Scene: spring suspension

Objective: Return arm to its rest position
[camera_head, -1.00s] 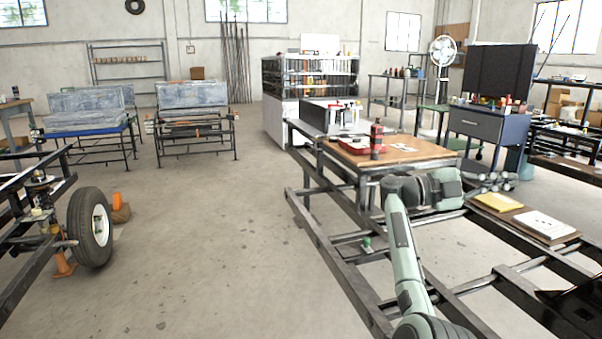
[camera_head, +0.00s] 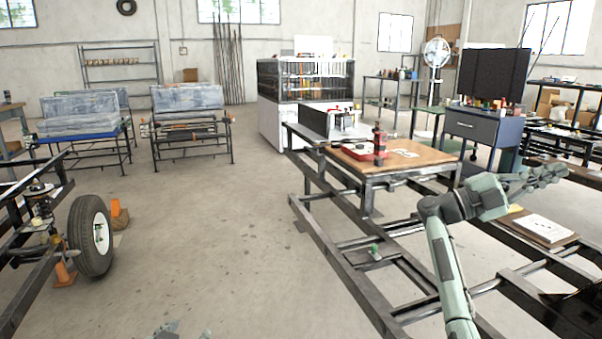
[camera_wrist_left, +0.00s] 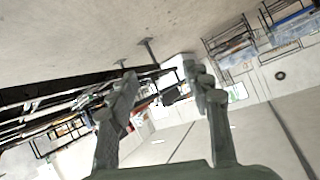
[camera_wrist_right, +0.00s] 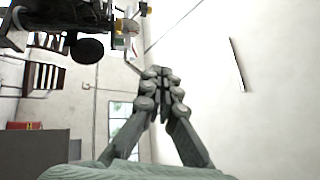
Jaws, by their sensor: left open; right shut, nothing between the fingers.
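My right arm (camera_head: 447,260) rises from the lower right in the head view. Its gripper (camera_head: 545,178) points right, above the black metal frame and clear of it. In the right wrist view the fingertips of my right gripper (camera_wrist_right: 160,82) meet with nothing held. My left gripper (camera_head: 182,332) just shows at the bottom edge of the head view, mostly cut off. In the left wrist view my left gripper (camera_wrist_left: 168,88) has its fingers spread wide with nothing between them. The rest of my left arm is out of view.
A black metal frame (camera_head: 345,265) fills the right foreground. A wheel (camera_head: 90,235) on an axle stands at left. The middle floor is clear.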

